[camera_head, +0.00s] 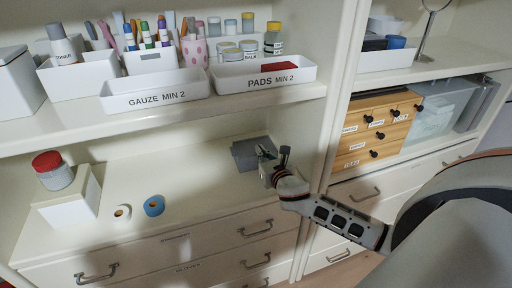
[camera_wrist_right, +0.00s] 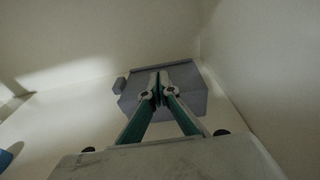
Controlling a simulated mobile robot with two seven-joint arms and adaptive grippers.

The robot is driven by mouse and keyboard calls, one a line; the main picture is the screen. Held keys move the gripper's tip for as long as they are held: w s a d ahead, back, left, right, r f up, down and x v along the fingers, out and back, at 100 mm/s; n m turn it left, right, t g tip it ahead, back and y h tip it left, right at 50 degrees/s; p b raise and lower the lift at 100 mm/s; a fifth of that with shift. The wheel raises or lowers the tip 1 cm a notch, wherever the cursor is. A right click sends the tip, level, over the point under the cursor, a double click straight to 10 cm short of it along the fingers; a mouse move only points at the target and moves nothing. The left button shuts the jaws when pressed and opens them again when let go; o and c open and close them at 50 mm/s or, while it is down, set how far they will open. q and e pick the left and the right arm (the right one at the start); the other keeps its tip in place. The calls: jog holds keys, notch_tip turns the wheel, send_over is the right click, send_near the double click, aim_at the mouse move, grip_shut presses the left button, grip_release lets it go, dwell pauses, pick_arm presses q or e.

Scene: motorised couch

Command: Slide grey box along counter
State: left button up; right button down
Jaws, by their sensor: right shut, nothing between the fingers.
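The grey box (camera_head: 246,153) sits on the lower counter (camera_head: 190,178), near its right end, close to the side wall and back. In the right wrist view the grey box (camera_wrist_right: 194,85) lies straight ahead, partly hidden behind my fingers. My right gripper (camera_head: 264,156) is shut and empty, at the box's front right side in the head view. In the wrist view the fingertips (camera_wrist_right: 159,77) overlap the box; I cannot tell whether they touch it. My left gripper is not in view.
A white box (camera_head: 72,203) with a red-lidded jar (camera_head: 52,170) stands at the counter's left. A white tape roll (camera_head: 122,212) and a blue tape roll (camera_head: 154,205) lie near the front edge. The counter's middle is clear. A shelf with trays hangs above.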

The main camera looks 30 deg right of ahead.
aim_at(256, 143)
jog(key=x, duration=0.4)
jog(key=shift+w+d+r, duration=0.1)
jog(key=shift+w+r, duration=0.2)
jog(key=shift+w+f, duration=0.2)
jog(key=shift+f, duration=0.45)
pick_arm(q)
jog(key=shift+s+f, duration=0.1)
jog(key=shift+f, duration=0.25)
pick_arm(e)
jog(key=shift+s+f, duration=0.1)
jog(key=shift+f, duration=0.15)
